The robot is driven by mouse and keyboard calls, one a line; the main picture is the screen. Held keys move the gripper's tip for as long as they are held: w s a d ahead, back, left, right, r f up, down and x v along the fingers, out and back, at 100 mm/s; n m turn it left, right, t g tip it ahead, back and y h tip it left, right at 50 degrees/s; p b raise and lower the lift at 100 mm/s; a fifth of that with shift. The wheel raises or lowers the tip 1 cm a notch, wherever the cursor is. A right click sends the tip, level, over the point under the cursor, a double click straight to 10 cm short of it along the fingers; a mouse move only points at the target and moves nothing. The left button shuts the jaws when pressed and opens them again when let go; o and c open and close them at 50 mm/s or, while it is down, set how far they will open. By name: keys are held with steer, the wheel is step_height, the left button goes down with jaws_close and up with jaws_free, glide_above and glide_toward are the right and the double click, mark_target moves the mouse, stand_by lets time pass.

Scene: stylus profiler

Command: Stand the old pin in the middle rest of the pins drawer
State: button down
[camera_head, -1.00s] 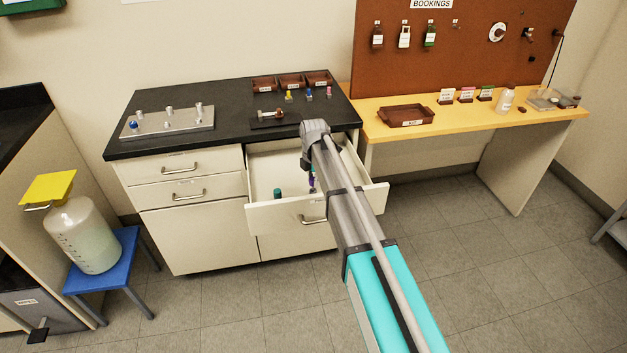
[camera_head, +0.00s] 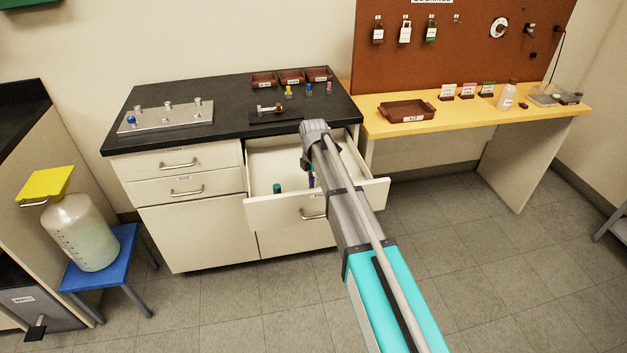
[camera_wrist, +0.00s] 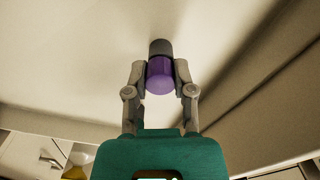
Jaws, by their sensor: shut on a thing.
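The open drawer (camera_head: 262,216) sticks out below the black bench top, with a pale, mostly bare floor. A purple pin with a dark grey end (camera_wrist: 160,74) sits between the two fingers of my gripper (camera_wrist: 160,78), which is shut on it. In the head view a bit of the purple pin (camera_head: 311,179) shows over the drawer beside my arm; my arm hides most of the gripper. A teal pin-like piece (camera_head: 277,188) stands near the drawer's front. I cannot make out the middle rest, or whether the held pin touches anything.
The bench top (camera_head: 230,113) bears a metal plate with posts (camera_head: 170,117), a dark stand (camera_head: 275,116), small coloured pins and brown trays (camera_head: 291,77). A yellow table (camera_head: 480,112) with a brown tray (camera_head: 406,110) stands to the right. The drawer walls surround my gripper.

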mark_target(314, 178)
steer(key=shift+f, duration=0.1)
steer(key=shift+c, duration=1.9)
jaws_free()
steer(key=shift+c, duration=0.4)
steer(key=shift+r+p, duration=3.5)
steer(key=shift+r, duration=0.05)
